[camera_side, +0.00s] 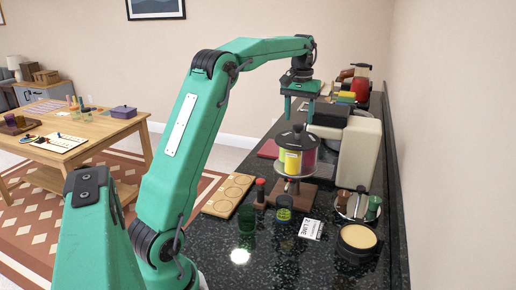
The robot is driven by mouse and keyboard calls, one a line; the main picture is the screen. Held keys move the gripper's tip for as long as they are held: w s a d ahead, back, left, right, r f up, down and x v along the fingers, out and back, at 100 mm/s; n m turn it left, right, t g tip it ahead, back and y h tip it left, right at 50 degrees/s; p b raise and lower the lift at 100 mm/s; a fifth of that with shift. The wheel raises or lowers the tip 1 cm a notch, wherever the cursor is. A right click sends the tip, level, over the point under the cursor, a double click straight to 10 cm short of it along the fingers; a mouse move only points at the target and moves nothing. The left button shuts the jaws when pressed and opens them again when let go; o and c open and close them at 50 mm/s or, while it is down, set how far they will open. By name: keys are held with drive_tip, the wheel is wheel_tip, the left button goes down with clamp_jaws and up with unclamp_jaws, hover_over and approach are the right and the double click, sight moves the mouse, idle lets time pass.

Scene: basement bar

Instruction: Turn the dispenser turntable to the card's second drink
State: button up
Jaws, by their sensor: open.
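The dispenser turntable (318,158) stands on a wooden base on the dark counter, with a dark knobbed lid on top. A yellow container (281,155), a yellow-green container (293,163) and a dark red one (309,157) show on its near side; its far side is hidden. The white card (311,229) lies on the counter in front; its small print seems to include "2 LIME", and the rest is unclear. My gripper (299,108) is open and empty, pointing down just above and behind the lid's knob in this view. I cannot tell whether it touches the lid.
A wooden tray with round recesses (229,195) lies left of the turntable. A green glass (247,219), a dark patterned cup (284,208) and a round tan-topped container (358,240) stand nearby. A cream-and-black machine (359,150) stands close on the right.

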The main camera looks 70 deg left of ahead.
drive_tip(key=shift+f, duration=1.2)
clamp_jaws()
